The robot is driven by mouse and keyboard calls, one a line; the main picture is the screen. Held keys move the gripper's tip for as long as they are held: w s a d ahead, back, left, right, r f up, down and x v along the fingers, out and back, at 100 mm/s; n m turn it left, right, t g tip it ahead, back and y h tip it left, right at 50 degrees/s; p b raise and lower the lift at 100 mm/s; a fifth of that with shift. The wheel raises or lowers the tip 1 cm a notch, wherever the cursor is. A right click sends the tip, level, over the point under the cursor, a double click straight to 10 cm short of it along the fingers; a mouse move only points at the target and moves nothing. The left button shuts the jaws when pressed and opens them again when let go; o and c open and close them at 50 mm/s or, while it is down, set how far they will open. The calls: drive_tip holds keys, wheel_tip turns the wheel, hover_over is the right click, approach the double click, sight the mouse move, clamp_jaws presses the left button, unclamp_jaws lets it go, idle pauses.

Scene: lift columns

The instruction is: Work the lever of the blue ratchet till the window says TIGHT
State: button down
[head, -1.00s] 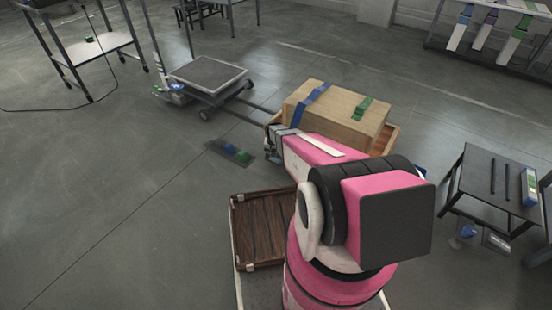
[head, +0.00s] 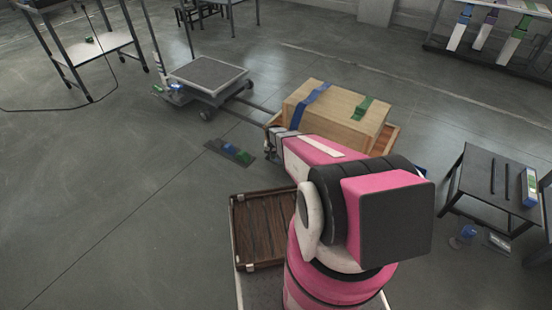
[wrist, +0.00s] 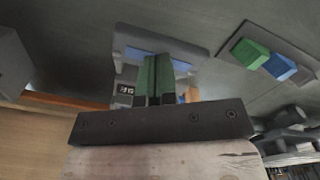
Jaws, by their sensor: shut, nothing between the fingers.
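A wooden box (head: 325,112) with a blue strap (head: 311,100) and a green strap (head: 363,107) sits in a shallow wooden tray (head: 392,138). The blue ratchet and its lever cannot be made out for sure. In the wrist view, a grey panel with a blue strip (wrist: 172,59) lies beyond my fingers. A small dark window (wrist: 127,90) with light characters shows left of my fingers; I cannot read it. My gripper (wrist: 153,60) is shut and empty, its green-faced fingers together. In the head view its end is near the box's left lower corner, partly hidden by my arm.
A pedal block (head: 230,150) with blue and green pedals lies on the floor left of the box; it also shows in the wrist view (wrist: 266,60). A wheeled platform (head: 207,77) stands behind. A dark table (head: 490,180) stands at right.

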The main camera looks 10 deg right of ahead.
drive_tip(key=shift+f, duration=2.3)
drive_tip(key=shift+r, duration=3.2)
drive_tip(key=shift+f, duration=0.15)
drive_tip(key=shift+f, duration=3.05)
drive_tip(key=shift+r, duration=3.2)
drive_tip(key=shift+f, duration=0.15)
